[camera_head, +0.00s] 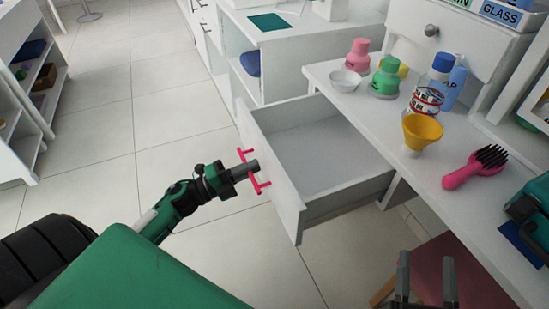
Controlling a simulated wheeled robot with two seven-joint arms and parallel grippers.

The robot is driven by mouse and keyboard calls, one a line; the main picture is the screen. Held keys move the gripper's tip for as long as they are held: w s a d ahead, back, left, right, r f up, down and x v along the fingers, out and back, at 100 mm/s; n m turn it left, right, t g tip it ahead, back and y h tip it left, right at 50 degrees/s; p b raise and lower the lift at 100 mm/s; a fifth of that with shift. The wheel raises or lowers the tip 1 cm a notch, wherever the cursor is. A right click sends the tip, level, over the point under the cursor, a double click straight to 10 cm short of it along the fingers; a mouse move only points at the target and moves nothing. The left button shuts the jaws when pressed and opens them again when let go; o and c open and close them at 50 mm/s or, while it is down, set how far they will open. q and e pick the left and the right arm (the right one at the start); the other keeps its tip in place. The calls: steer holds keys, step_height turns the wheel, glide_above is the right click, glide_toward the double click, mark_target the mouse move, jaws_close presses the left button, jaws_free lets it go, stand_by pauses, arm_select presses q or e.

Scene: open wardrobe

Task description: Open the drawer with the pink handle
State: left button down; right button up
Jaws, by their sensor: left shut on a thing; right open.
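The white drawer (275,165) is pulled out from under the white counter, and its empty grey inside shows. Its pink handle (264,185) is on the front panel, facing left. My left gripper (248,170) is shut on the pink handle, with its arm coming in from the lower left. My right gripper (425,278) is at the bottom right, open and empty, below the counter edge and apart from the drawer.
The counter (330,75) holds pink and green bottles, a white bowl (345,80), a blue-capped bottle (430,88), a yellow funnel (422,130) and a pink hairbrush (475,167). A reddish seat (455,285) is under the counter. A shelf (20,110) stands left. Tiled floor between is clear.

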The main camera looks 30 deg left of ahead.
arm_select(q)
steer(key=shift+r+v, duration=0.2)
steer(key=shift+v, duration=0.9)
steer(key=shift+r+v, duration=0.25)
steer(key=shift+v, duration=0.9)
arm_select(e)
steer(key=shift+s+a+f+g, duration=0.15)
steer(key=shift+f+g, duration=0.15)
steer(key=shift+f, duration=0.25)
steer(key=shift+w+a+f+g, duration=0.15)
steer(key=shift+f+g, duration=0.15)
steer(key=shift+f, duration=0.25)
arm_select(q)
steer(key=shift+a, duration=0.1)
arm_select(e)
steer(key=shift+s, duration=0.1)
arm_select(q)
steer(key=c, duration=1.6)
jaws_free()
steer(key=shift+o, duration=0.2)
